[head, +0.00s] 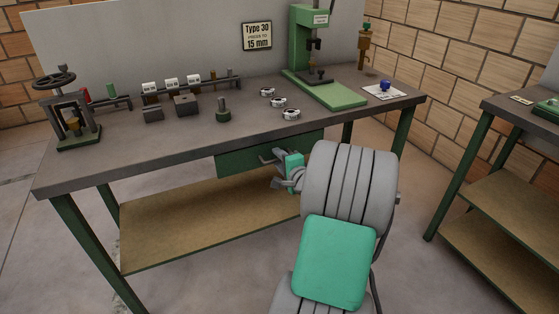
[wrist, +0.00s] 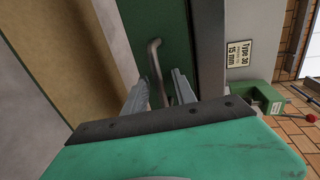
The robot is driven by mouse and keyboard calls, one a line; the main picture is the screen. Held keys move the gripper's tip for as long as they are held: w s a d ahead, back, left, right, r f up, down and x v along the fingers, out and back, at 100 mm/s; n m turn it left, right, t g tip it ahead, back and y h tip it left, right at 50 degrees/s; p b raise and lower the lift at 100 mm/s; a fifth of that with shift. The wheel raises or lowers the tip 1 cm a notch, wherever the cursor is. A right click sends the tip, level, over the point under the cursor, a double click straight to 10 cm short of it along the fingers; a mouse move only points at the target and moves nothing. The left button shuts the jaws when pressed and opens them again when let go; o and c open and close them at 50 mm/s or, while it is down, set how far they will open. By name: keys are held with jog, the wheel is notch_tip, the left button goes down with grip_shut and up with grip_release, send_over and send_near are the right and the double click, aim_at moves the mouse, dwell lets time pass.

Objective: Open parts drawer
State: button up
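The parts drawer has a green front (head: 240,158) under the bench top, and it looks shut. In the wrist view its green face (wrist: 168,20) carries a bent grey bar handle (wrist: 155,62). My gripper (head: 270,159) is in front of the drawer's right part in the head view. In the wrist view my gripper (wrist: 158,86) has its two fingers apart, one on each side of the handle's near end. Contact between fingers and handle cannot be made out. The handle is hard to tell from the fingers in the head view.
The bench top (head: 180,125) overhangs the drawer, and a wooden shelf (head: 190,225) lies below. A green press (head: 325,85), several bearing rings (head: 283,102), small blocks and a "Type 30, 15 mm" sign (head: 257,37) are above. Another bench (head: 500,175) stands at the right.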

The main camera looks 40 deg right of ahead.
grip_shut()
dwell(1.4)
